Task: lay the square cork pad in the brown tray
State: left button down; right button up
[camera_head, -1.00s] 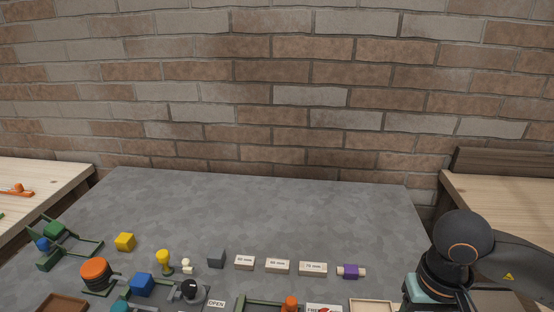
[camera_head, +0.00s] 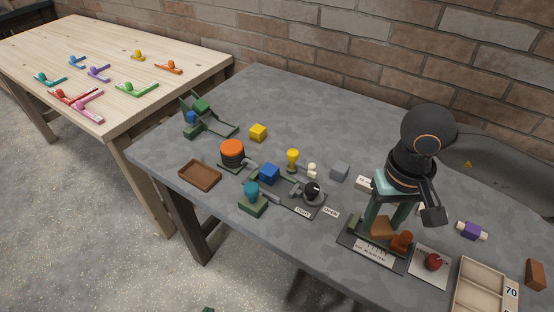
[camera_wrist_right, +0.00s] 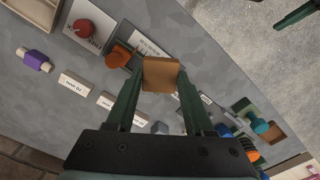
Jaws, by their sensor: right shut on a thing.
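In the right wrist view the cork pad (camera_wrist_right: 161,74) sits at the fingertips of the shut right gripper (camera_wrist_right: 160,88). The brown tray (camera_head: 200,176) lies empty at the table's front left edge, well left of the right gripper. A brown patch that looks like the tray (camera_wrist_right: 275,136) shows at the right wrist view's right. Only a dark green tip of my left gripper (camera_head: 208,309) shows at the bottom edge.
A divided wooden tray (camera_head: 480,288) is at the lower right. A wooden table (camera_head: 110,60) stands left.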

aim_at(200, 175)
jog(key=i+j, duration=0.1)
jog(key=j, duration=0.3)
jog(key=i+j, duration=0.1)
jog(key=j, duration=0.35)
jog(key=i+j, duration=0.15)
jog(key=j, duration=0.25)
jog(key=i+j, duration=0.1)
jog(key=j, duration=0.3)
